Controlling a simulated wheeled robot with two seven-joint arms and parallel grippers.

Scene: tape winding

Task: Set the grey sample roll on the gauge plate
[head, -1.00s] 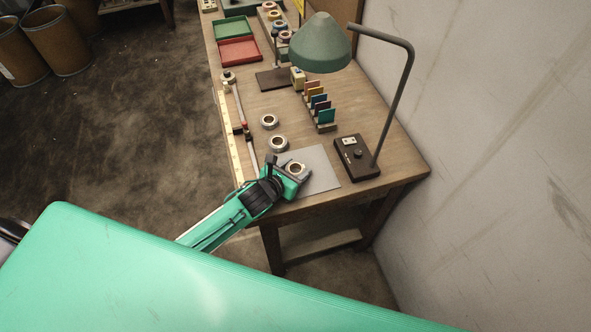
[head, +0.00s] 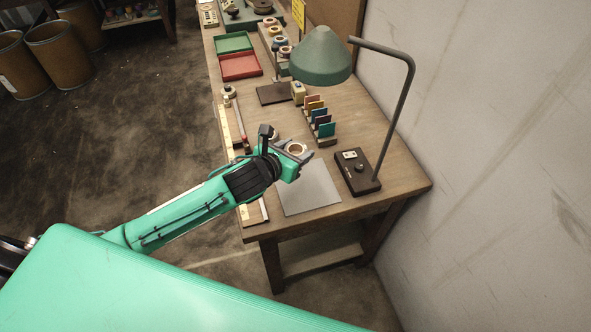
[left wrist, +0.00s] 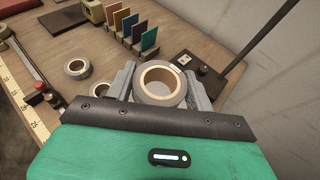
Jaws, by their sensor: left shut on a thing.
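My left gripper (head: 295,153) is shut on a grey tape roll (head: 297,147) with a tan core. It holds the roll flat, core facing up, above the bench and the grey mat. The left wrist view shows the roll (left wrist: 160,83) between the two grey fingers (left wrist: 159,88). A dark flat plate with a thin post (head: 272,95), which looks like the gauge plate, lies farther back on the bench; its corner shows at the top of the left wrist view (left wrist: 62,17). My right gripper is not in view.
Two other grey rolls (left wrist: 77,67) (left wrist: 101,90) lie on the bench left of the held one. A rack of coloured cards (head: 319,120) and a green lamp (head: 321,58) stand behind. The grey mat (head: 312,192) is bare. Red and green trays (head: 240,66) (head: 233,42) lie farther back.

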